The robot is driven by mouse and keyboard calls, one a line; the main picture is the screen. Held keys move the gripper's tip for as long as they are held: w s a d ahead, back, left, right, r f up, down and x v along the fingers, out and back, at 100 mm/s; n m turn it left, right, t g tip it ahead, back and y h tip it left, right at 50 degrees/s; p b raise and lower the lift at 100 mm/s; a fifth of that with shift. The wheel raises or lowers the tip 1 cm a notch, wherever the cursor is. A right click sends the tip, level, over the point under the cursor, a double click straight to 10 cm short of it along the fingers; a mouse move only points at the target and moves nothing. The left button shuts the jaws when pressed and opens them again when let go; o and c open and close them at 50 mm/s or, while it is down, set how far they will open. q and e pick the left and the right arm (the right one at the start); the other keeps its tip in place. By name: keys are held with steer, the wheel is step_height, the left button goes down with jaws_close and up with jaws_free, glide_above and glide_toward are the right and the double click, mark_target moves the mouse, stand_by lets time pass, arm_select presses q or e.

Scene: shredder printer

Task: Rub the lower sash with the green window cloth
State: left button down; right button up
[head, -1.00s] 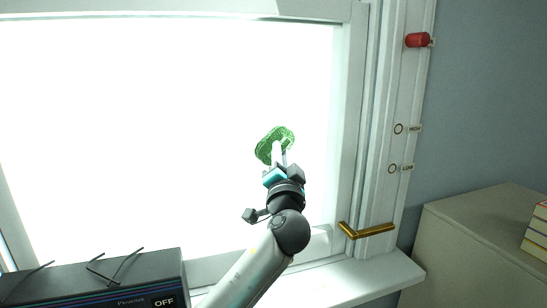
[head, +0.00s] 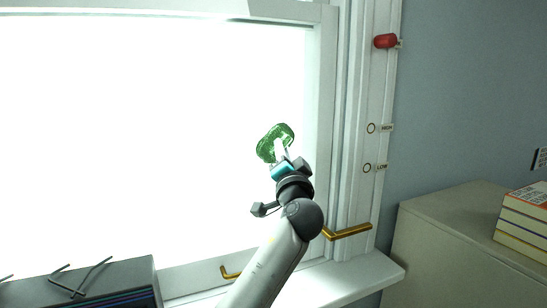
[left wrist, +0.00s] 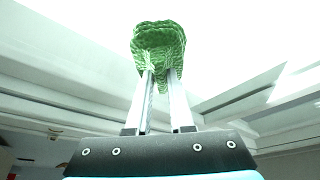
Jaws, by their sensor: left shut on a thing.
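The green window cloth (head: 275,141) is bunched in my left gripper (head: 281,158) in front of the bright glass of the lower sash (head: 317,120). The left gripper is shut on the cloth. In the left wrist view the cloth (left wrist: 158,48) sits at the tips of the two fingers (left wrist: 158,75). I cannot tell whether the cloth touches the glass. The sash's white frame shows along the right and bottom, and the arm hides part of it. My right gripper is not in view.
A brass handle (head: 347,232) sticks out at the lower right of the window. A red knob (head: 385,41) and two small labelled holes are on the right jamb. A black device (head: 110,280) stands at lower left. A cabinet (head: 450,225) with books (head: 524,213) is at right.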

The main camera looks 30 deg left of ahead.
arm_select(q)
steer(key=shift+w+d+f, duration=0.1)
steer(key=shift+w+d, duration=0.1)
steer(key=shift+w, duration=0.1)
steer(key=s+a+p, duration=0.1)
steer(key=s+a, duration=0.1)
steer(key=s+a+p, duration=0.1)
steer(key=s+a, duration=0.1)
steer(key=s, duration=0.1)
steer(key=s+a+p, duration=0.1)
steer(key=s+a, duration=0.2)
steer(key=shift+s+a+p, duration=0.1)
steer(key=shift+s+p, duration=0.15)
steer(key=shift+p, duration=0.05)
stand_by(0.8)
steer(key=s+d, duration=0.3)
steer(key=d, duration=0.1)
steer(key=shift+s+d, duration=0.35)
steer(key=shift+s, duration=0.05)
steer(key=shift+s+d, duration=0.1)
stand_by(0.3)
